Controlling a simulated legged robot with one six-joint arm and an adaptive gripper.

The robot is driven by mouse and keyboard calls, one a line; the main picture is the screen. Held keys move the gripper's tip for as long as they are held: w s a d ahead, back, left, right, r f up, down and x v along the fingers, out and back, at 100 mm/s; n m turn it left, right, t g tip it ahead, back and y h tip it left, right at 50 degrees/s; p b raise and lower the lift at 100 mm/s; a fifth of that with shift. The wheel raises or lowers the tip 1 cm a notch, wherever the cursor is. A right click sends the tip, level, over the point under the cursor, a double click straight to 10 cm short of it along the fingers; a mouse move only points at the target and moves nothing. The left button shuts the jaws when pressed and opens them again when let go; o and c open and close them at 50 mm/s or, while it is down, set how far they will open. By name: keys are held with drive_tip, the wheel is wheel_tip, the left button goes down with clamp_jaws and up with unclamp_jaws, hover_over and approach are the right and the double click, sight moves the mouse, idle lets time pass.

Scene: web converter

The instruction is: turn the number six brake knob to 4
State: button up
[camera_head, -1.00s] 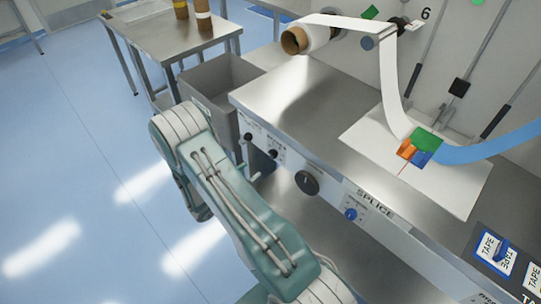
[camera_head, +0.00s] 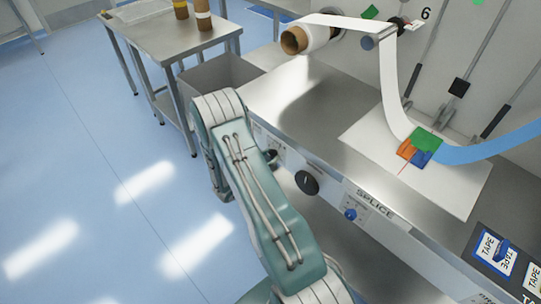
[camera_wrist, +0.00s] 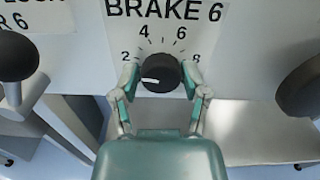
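The brake knob (camera_wrist: 162,72) is black and round with a white pointer mark, under the label BRAKE 6 (camera_wrist: 163,10) in the wrist view. Its scale shows 2, 4, 6 and 8. The white mark lies on the knob's left side, pointing left and slightly down, below the 2. My gripper (camera_wrist: 160,80) has one teal finger on each side of the knob. The fingers are spread about the knob's width; I cannot tell whether they touch it.
In the wrist view, a black ball-ended lever (camera_wrist: 14,58) stands at left and a large dark knob (camera_wrist: 303,88) at right. In the head view, a black dial (camera_head: 307,183) and a blue knob (camera_head: 350,214) are on the front panel below the steel table (camera_head: 290,100).

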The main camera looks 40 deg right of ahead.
clamp_jaws()
drive_tip(key=shift+m, duration=0.5)
drive_tip(key=m, duration=0.4)
drive_tip(key=shift+m, duration=0.4)
drive_tip(key=m, duration=0.4)
drive_tip(key=shift+m, duration=0.4)
drive_tip(key=o, duration=0.7)
unclamp_jaws()
drive_tip(key=shift+o, duration=0.2)
